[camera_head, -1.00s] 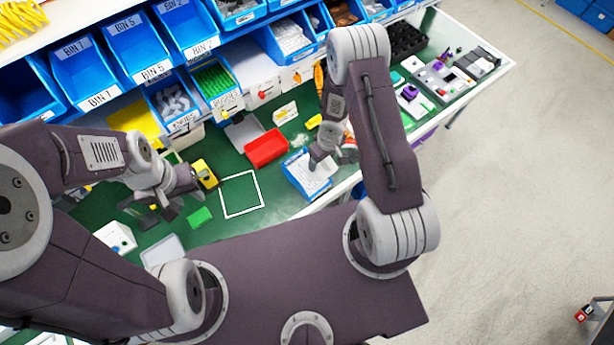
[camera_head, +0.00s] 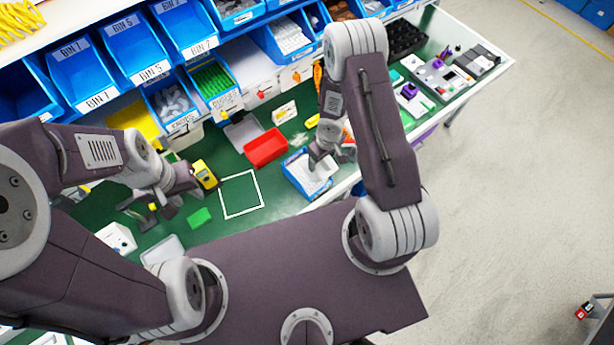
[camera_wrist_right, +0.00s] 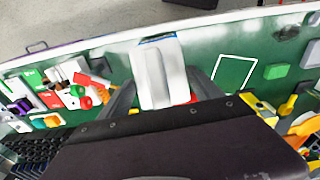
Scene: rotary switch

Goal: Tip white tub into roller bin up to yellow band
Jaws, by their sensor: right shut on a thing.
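A pale white tub (camera_wrist_right: 158,75) sits between the fingers of my right gripper (camera_wrist_right: 155,100) in the right wrist view, and the gripper is shut on it. In the head view this gripper (camera_head: 322,162) is low over the front edge of the green bench, at a blue bin (camera_head: 298,183) with white showing in it. The wrist view shows a blue edge (camera_wrist_right: 157,39) just past the tub. The tub's contents, the fill level and a yellow band cannot be made out. My left gripper (camera_head: 152,206) is open over the bench at the left.
A red tray (camera_head: 266,148) lies behind the blue bin. A white outlined square (camera_head: 241,194) on the bench is empty. A yellow device (camera_head: 204,174) stands beside my left gripper. Labelled blue bins (camera_head: 137,48) line the back. A green block (camera_head: 199,217) lies nearer the front.

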